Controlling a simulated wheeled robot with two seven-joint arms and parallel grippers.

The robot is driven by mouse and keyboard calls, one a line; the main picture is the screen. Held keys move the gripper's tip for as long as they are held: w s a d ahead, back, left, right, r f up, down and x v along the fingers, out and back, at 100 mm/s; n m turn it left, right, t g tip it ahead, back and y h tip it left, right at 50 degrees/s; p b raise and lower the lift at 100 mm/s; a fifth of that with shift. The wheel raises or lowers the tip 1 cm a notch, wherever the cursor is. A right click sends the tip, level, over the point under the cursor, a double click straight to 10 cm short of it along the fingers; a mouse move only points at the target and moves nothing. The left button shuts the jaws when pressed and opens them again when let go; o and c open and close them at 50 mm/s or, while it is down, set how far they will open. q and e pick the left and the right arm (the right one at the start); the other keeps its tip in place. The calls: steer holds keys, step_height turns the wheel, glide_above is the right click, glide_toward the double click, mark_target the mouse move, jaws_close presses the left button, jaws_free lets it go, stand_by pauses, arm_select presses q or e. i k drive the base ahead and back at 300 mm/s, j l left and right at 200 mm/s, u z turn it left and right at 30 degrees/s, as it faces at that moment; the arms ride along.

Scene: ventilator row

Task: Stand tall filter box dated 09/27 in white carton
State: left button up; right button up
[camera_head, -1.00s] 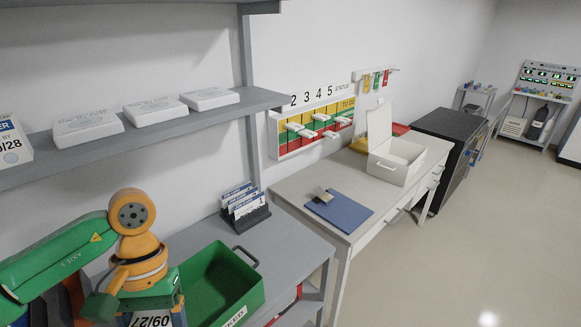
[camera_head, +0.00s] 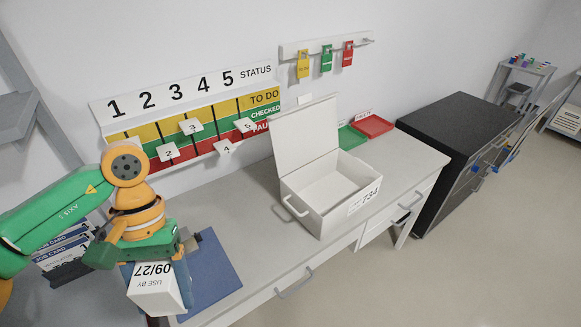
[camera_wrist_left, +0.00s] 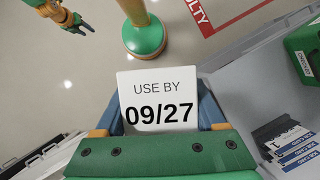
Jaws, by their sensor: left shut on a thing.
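My left gripper (camera_head: 152,262) is shut on the tall white filter box (camera_head: 158,288), which reads "USE BY 09/27". It holds the box a little tilted in the head view, in front of the blue clipboard. In the left wrist view the box's dated face (camera_wrist_left: 158,100) sits between the two blue fingers. The white carton (camera_head: 325,222) stands on the bench to the right, apart from the box. Its lid (camera_head: 305,137) is up, and the inside that shows is empty. My right gripper (camera_wrist_left: 68,16) shows small in the left wrist view; its jaws are unclear.
The blue clipboard (camera_head: 215,278) lies on the bench (camera_head: 262,240) left of the carton. Job cards (camera_head: 65,245) stand at far left. A green tray (camera_head: 350,138) and red tray (camera_head: 373,125) lie behind the carton. A status board (camera_head: 190,115) hangs above.

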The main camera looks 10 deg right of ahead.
mark_target(329, 200)
steer(key=i+l, duration=0.15)
steer(key=l, duration=0.2)
steer(key=i+l+u, duration=0.1)
steer(key=l, duration=0.3)
steer(key=i+l, duration=0.15)
steer(key=l, duration=0.25)
steer(key=i+l, duration=0.1)
steer(key=l, duration=0.25)
steer(key=i+l+u, duration=0.1)
steer(key=l, duration=0.3)
steer(key=i+l, duration=0.2)
steer(key=i, duration=0.15)
steer(key=i+l+u, duration=0.1)
steer(key=i, duration=0.25)
steer(key=l, duration=0.1)
